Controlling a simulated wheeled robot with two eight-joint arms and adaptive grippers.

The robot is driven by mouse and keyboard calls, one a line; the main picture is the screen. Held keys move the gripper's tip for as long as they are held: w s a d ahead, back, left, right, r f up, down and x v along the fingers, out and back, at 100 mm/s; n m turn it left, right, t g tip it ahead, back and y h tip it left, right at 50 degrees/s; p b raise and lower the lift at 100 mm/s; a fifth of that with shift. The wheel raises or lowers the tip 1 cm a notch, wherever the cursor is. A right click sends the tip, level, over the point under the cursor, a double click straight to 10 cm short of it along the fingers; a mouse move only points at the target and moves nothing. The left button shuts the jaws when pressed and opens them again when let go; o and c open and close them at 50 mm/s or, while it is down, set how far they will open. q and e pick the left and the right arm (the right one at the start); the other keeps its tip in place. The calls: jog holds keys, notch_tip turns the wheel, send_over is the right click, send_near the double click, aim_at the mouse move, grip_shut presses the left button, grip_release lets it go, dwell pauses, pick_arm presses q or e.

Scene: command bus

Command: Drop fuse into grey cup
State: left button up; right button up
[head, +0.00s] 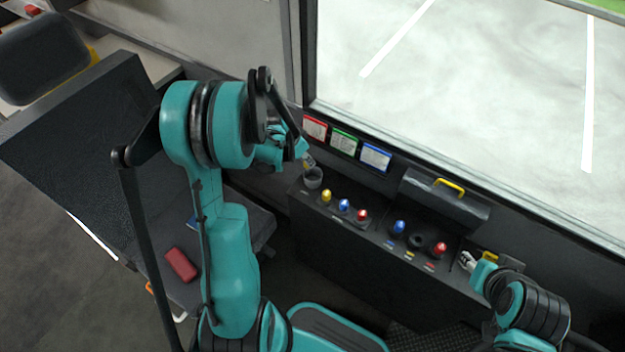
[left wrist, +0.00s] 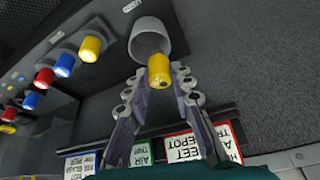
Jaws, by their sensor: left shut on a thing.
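My left gripper (head: 307,159) is just above the grey cup (head: 313,179) at the left end of the dark console. In the left wrist view the gripper (left wrist: 158,76) is shut on a yellow fuse (left wrist: 159,69), gripped between its fingertips. The fuse overlaps the near rim of the grey cup (left wrist: 152,32), whose open mouth faces the camera. I cannot tell whether the fuse touches the rim. My right gripper (head: 467,261) is small at the console's right end, away from the cup; its jaw opening is unclear.
Yellow, blue and red fuses stand in a row (head: 344,206) beside the cup, with more (head: 400,227) farther right. A dark box with a yellow handle (head: 449,187) stands behind them. Framed labels (head: 344,141) line the wall. A red case (head: 181,264) lies on the seat.

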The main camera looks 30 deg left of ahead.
pick_arm(q)
jog(key=o, duration=0.9)
jog(key=shift+o, duration=0.2)
jog(key=shift+r, duration=0.1)
jog(key=v, duration=1.2)
jog(key=shift+d, duration=0.15)
jog(key=s+d+r+n+t, duration=0.1)
jog(key=s+d+r+n, duration=0.1)
jog(key=s+d, duration=0.5)
jog(key=s+d+r+n+t+y, duration=0.1)
jog(key=s+d+r+n+t, duration=0.1)
jog(key=s+d, duration=0.5)
jog(key=d+r, duration=0.1)
jog(key=d, duration=0.2)
jog(key=shift+r+y, duration=0.3)
